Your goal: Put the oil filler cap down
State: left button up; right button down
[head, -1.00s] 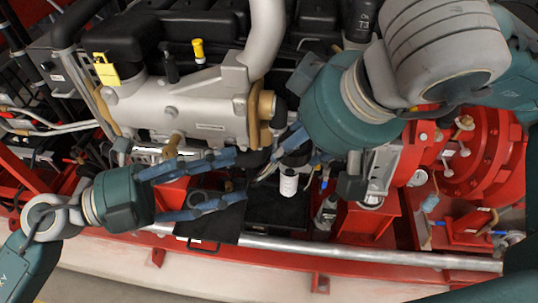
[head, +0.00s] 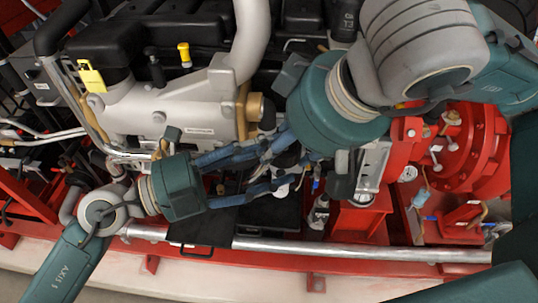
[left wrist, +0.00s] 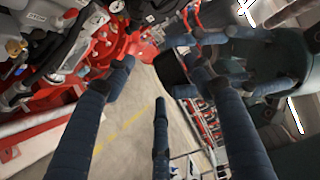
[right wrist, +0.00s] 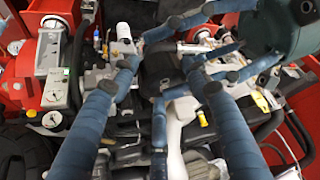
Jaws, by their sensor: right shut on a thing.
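My right gripper (head: 266,160) reaches down from the upper right in front of the engine, its blue fingers closed in on something small. The fingers of both grippers cross in the left wrist view (left wrist: 160,85) and in the right wrist view (right wrist: 160,85). I see nothing in the left gripper.
A black tray (head: 210,228) lies in front of the engine, beneath the grippers. A silver pipe (head: 350,247) and a red frame run along the front. The grey engine block (head: 200,125) with a yellow-topped cap (head: 184,52) stands behind. Red pump parts (head: 470,150) stand at right.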

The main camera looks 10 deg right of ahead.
pick_arm(q)
jog(key=shift+f, duration=0.15)
jog(key=c, duration=1)
jog(key=shift+c, duration=0.2)
pick_arm(e)
jog(key=c, duration=0.8)
grip_release()
jog(key=shift+r, duration=0.1)
